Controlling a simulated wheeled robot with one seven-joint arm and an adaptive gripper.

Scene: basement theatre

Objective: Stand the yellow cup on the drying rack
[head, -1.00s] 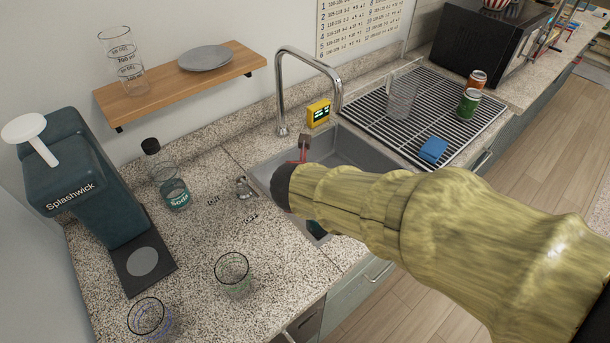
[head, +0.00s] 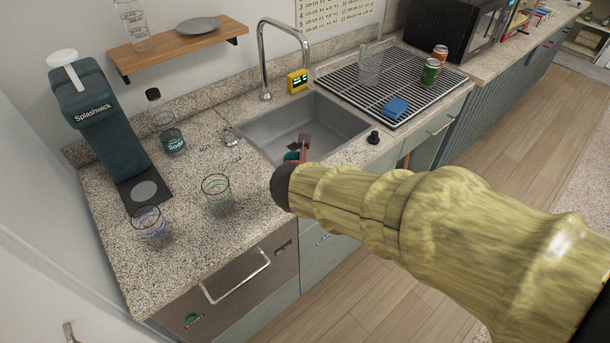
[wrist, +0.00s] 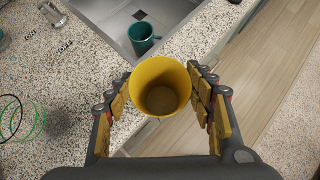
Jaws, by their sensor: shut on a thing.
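In the wrist view the yellow cup (wrist: 161,88) sits between the fingers of my gripper (wrist: 161,76), which is shut on it. I look down into the open mouth of the cup, which seems empty. In the head view my arm hides the cup; only a small red and dark part of my gripper (head: 303,146) shows past the wrist, by the front of the sink. The drying rack (head: 345,92), a black wire grid, lies on the counter right of the sink, apart from my gripper.
On the rack stand a clear glass (head: 370,66), a green can (head: 430,72), an orange can (head: 440,54) and a blue sponge (head: 395,107). The tall faucet (head: 264,60) rises behind the sink (head: 285,125). Glasses (head: 217,194) stand at left.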

